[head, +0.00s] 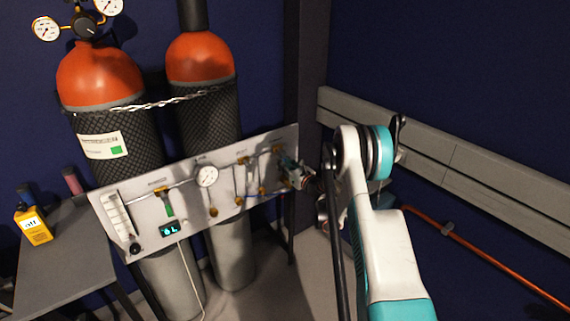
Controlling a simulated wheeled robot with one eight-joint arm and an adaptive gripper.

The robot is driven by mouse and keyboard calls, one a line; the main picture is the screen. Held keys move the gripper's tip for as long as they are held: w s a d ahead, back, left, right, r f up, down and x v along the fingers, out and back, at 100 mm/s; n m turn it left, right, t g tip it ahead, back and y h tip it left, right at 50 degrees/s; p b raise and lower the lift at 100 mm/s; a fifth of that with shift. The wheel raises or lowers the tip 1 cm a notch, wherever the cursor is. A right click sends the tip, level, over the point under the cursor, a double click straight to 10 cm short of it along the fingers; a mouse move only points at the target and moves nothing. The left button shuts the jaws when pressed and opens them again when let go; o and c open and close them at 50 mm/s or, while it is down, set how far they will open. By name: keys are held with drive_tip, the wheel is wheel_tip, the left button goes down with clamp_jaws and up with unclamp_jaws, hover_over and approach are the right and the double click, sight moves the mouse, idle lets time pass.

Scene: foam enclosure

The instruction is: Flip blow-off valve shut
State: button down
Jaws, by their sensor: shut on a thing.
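A grey-white gas panel (150,232) stands tilted in front of the cylinders, with a round gauge (207,176), several brass fittings and a green-handled valve (169,209). My gripper (291,172) is at the panel's right end, next to a brass fitting (278,149). It is shut on a small part there, seemingly the blow-off valve. The fingers cover that part, so its handle and angle cannot be made out. No readable label in the picture marks the blow-off valve.
Two orange-topped cylinders (100,76) stand behind the panel, held by a chain (150,104). A grey table (65,255) with a yellow device (33,225) is at the left. A grey rail (460,165) and an orange pipe (500,274) run along the right wall.

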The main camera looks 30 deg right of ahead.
drive_tip(key=c, duration=1.6)
unclamp_jaws()
drive_tip(key=shift+o, duration=0.2)
drive_tip(key=s+d, duration=0.1)
drive_tip(key=s, duration=1.1)
drive_tip(key=shift+d, duration=0.3)
drive_tip(key=shift+w, duration=0.1)
